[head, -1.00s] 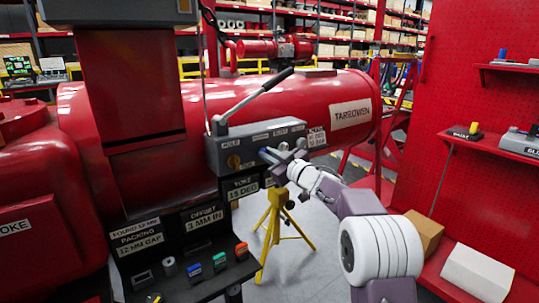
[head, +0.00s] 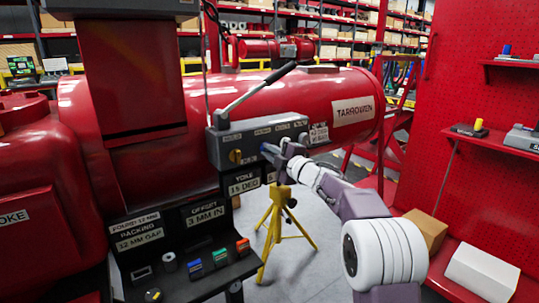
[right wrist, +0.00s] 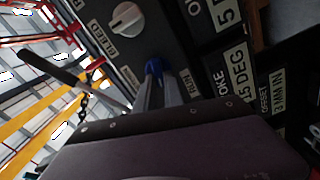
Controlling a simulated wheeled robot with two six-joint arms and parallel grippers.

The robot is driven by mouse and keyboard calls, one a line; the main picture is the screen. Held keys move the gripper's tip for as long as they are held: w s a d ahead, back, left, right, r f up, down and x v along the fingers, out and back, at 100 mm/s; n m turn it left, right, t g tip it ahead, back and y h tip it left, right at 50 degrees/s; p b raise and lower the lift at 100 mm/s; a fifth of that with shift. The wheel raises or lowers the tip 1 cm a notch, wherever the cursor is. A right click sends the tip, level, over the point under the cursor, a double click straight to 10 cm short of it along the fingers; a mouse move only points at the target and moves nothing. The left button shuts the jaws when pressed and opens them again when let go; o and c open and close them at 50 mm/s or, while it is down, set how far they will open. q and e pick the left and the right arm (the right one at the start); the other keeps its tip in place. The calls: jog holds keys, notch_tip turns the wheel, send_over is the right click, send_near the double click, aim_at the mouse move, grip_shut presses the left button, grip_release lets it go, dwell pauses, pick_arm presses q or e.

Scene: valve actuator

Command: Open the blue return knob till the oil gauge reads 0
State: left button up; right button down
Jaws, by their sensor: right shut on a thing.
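The blue knob (head: 266,148) sits on the front of the grey control box (head: 222,145), which is mounted on the red cylinder. My right gripper (head: 275,153) reaches it from the right and is shut on it. In the right wrist view the blue knob (right wrist: 152,66) shows between the fingertips of my right gripper (right wrist: 158,78), partly hidden by them. I cannot make out an oil gauge reading in either view. My left gripper is not in view.
A black tool shelf (head: 195,285) is below, a yellow tripod (head: 280,220) behind. Red shelves (head: 500,140) stand at right.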

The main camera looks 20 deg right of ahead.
jog(key=shift+f+n+b, duration=0.25)
jog(key=shift+n+b, duration=0.1)
jog(key=shift+n, duration=0.65)
jog(key=c, duration=1.4)
grip_release()
jog(key=shift+c, duration=0.2)
jog(key=shift+r, duration=0.1)
jog(key=shift+s, duration=0.1)
jog(key=v, duration=0.9)
jog(key=shift+a, duration=0.1)
